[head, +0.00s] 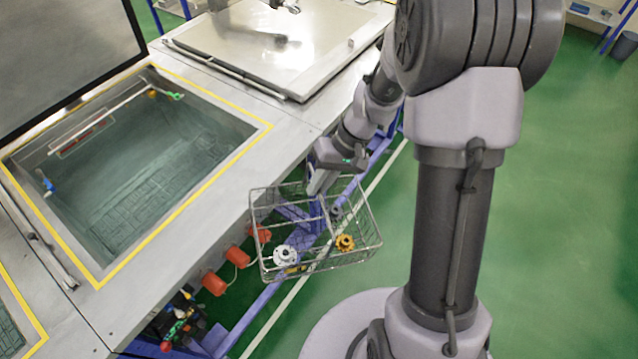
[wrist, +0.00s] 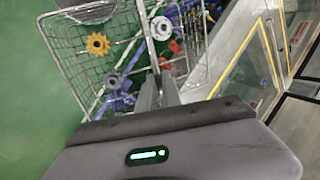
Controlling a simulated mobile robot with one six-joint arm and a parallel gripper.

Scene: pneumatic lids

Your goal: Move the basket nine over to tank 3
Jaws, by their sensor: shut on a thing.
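My gripper (head: 322,180) is shut on the wire basket (head: 372,238) and holds it in the air, over the floor beside the tank bench. The basket also shows in the wrist view (wrist: 62,50), with the gripper fingers (wrist: 158,95) at its middle bar. Inside lie an orange gear-like part (head: 345,242), a white flanged part (head: 285,255) and a grey part (head: 335,212). An open tank (head: 150,160) with liquid and a yellow border is left of the basket. No tank number or basket number is readable.
A raised dark lid (head: 60,50) stands behind the open tank. A closed metal lid (head: 275,45) covers the tank farther back. Another yellow-edged opening (head: 10,330) is at lower left. Red-orange fittings (head: 214,284) stick out of the bench side near the basket. Green floor lies clear at right.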

